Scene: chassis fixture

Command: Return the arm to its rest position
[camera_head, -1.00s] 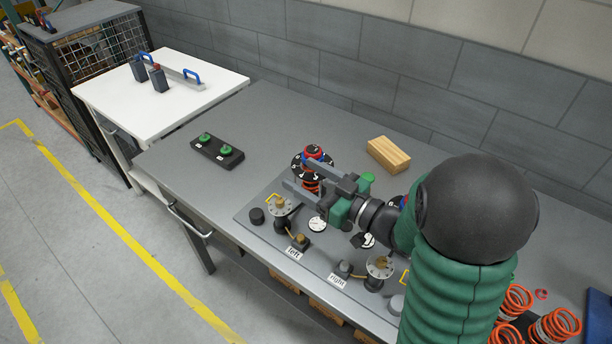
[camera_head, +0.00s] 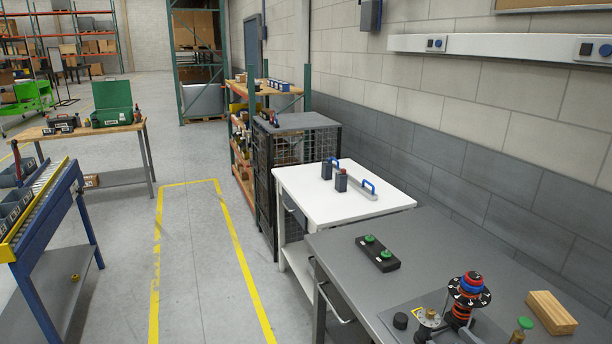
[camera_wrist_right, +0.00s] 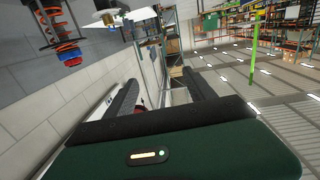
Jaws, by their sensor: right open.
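My right gripper (camera_wrist_right: 163,88) shows only in the right wrist view. Its two dark fingers are apart with nothing held between them. No arm of mine is in the head view. A spring stack with a black disc and a red and blue top (camera_head: 469,290) stands on the grey workbench (camera_head: 400,240) at the lower right of the head view. A similar spring stack (camera_wrist_right: 62,38) shows upside down in the right wrist view, apart from the fingers. My left gripper is in neither view.
A wooden block (camera_head: 551,313) and a black box with green buttons (camera_head: 378,254) lie on the bench. A white table (camera_head: 330,205) and a wire cage (camera_head: 285,150) stand behind it. Open floor with yellow lines (camera_head: 236,255) lies to the left.

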